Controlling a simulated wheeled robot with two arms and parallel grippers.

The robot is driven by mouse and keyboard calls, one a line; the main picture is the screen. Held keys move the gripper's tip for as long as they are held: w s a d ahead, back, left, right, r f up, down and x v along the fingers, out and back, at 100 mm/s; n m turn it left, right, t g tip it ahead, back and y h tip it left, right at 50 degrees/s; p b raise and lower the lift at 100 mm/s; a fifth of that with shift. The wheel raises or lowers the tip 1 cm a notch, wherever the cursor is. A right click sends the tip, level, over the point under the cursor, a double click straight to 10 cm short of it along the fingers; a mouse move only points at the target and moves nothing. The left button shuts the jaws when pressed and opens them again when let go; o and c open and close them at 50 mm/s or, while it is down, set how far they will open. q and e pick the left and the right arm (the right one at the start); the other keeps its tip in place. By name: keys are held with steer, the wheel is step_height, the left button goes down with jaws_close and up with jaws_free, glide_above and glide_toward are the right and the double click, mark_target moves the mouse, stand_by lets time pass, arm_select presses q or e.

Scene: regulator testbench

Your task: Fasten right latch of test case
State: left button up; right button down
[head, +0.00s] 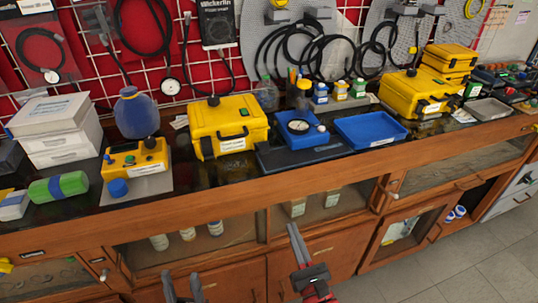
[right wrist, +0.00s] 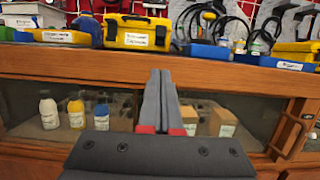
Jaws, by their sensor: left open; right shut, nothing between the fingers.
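A closed yellow case (head: 228,116) with a black front handle (head: 233,135) and a white label stands on the bench, left of centre. A small dark fitting, perhaps a latch, shows at its right side; its state is too small to tell. The case also shows in the right wrist view (right wrist: 137,28). My right gripper (head: 292,228) is shut and empty, in front of the bench and below its edge, apart from the case. Its fingers also show in the right wrist view (right wrist: 160,74). My left gripper (head: 182,276) is open at the bottom edge, away from the case.
A yellow instrument (head: 134,157) stands left of the case. A blue tray with a gauge (head: 300,127) and an empty blue tray (head: 370,130) lie to its right. More yellow cases (head: 412,96) stand further right. The wooden bench edge (head: 240,195) runs between my grippers and the bench top.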

mark_target(268, 173)
steer(key=shift+r, duration=0.1)
steer(key=x, duration=2)
steer(key=shift+p, duration=0.35)
